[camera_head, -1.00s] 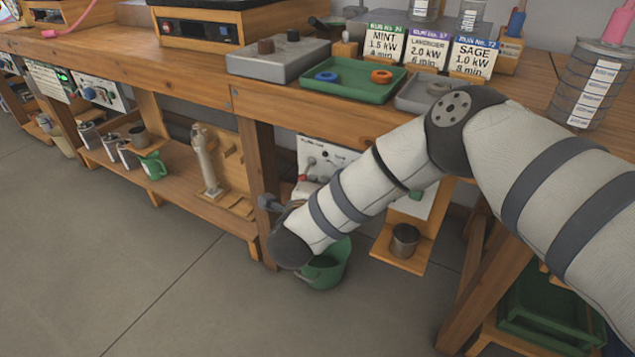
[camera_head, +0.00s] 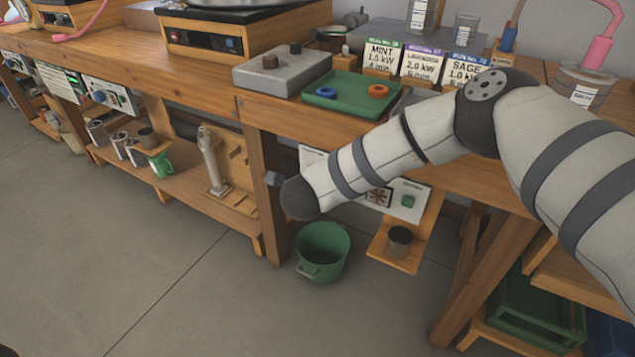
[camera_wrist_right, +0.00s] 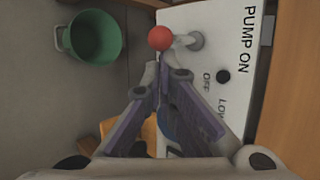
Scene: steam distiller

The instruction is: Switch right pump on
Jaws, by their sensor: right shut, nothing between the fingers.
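A lever with a red ball end (camera_wrist_right: 160,38) and a grey stem stands at the panel's edge. My right gripper (camera_wrist_right: 160,68) is shut and empty, its fingertips just short of the red ball in the picture; I cannot tell if they touch. My left gripper is not in view.
A green bucket (camera_head: 323,250) stands on the floor below my wrist. Right of it, a small wooden shelf holds a metal cup (camera_head: 399,242). The bench leg (camera_head: 268,200) is close left of my wrist.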

